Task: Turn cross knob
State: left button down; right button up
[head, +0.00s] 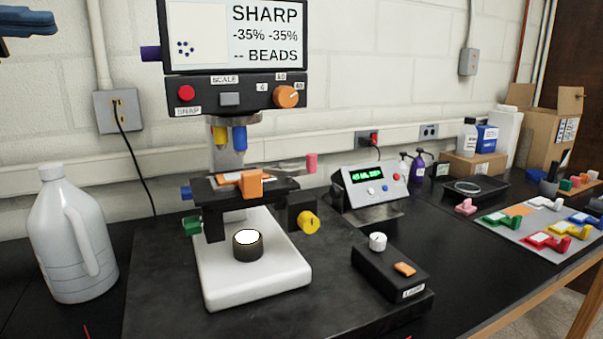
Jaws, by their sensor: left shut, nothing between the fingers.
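A microscope-like instrument stands in the middle, with a screen (235,35) reading "SHARP -35% -35% -- BEADS". Its stage (213,190) carries an orange clip (252,182). Around the stage are a blue knob (186,192), a green knob (192,225), a yellow knob (309,222) and a pink knob (311,163). I cannot tell which knob is the cross knob. My left gripper (50,24), blue, shows at the top left edge, shut and empty. It is up and left of the instrument, touching nothing. My right gripper is out of view.
A white jug (70,235) stands at left. A display box (371,190) and a small black box (390,270) stand right of the instrument. Farther right are a grey mat (515,240) with coloured pieces, bottles and cardboard boxes (560,125). Free bench lies in front.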

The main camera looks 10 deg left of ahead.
aim_at(309, 224)
jog(key=k+l, duration=0.4)
jog(key=l, duration=0.15)
jog(key=k+l, duration=0.4)
jog(key=l, duration=0.15)
